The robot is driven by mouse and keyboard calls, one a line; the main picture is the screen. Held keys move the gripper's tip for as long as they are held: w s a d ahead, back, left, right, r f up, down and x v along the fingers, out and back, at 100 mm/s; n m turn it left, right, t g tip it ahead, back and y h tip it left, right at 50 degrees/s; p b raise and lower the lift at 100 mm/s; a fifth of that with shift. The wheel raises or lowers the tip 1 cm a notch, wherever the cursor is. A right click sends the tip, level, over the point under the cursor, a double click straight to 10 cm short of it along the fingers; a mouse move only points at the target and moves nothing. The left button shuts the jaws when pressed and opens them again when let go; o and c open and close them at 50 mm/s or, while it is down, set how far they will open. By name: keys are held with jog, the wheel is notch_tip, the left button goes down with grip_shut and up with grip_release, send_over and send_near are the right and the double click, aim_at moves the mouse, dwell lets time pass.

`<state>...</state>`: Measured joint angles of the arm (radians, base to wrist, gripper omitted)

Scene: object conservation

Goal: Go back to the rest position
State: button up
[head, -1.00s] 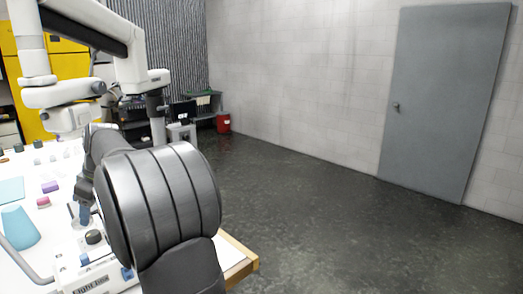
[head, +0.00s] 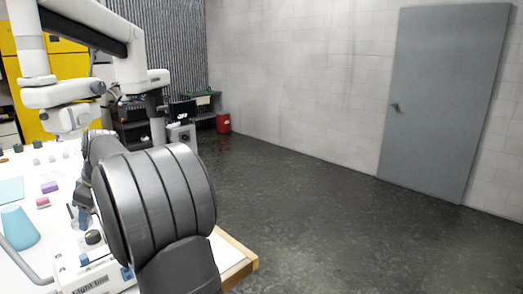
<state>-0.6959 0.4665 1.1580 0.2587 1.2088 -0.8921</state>
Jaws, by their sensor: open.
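My gripper (head: 83,198) shows only in part at the left, a small dark shape above the work table (head: 15,170). It is open, and I see nothing held in it. My large dark arm link covers much of the area beside it. A white light box (head: 90,262) with a label on its front and a black knob on top sits on the table just below and in front of the gripper. A small blue piece shows close to the fingers; I cannot tell whether it touches them.
A teal cone-shaped flask (head: 18,228), a purple block (head: 49,187) and a light blue pad (head: 11,190) lie on the table at left. A white overhead apparatus (head: 65,95) stands behind. The floor at right is clear up to a grey door (head: 443,100).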

aim_at(91, 233)
jog(key=x, duration=0.7)
jog(key=shift+s+r+m, duration=0.15)
jog(key=shift+r+m, duration=0.05)
jog(key=shift+m, duration=0.5)
jog(key=shift+m+t, duration=0.6)
jog(key=shift+m, duration=0.3)
jog(key=v, duration=1.7)
jog(key=w+d+f+m+t, duration=0.2)
jog(key=w+d+f, duration=0.1)
jog(key=w, duration=0.3)
jog(key=w+d+f+m+t+h, duration=0.1)
jog(key=w+d+f+m+t, duration=0.1)
jog(key=w+d, duration=0.4)
notch_tip(91, 233, down, 3)
jog(key=shift+w+d+r+t+h, duration=0.2)
jog(key=shift+w+t+h, duration=0.1)
jog(key=shift+t, duration=0.2)
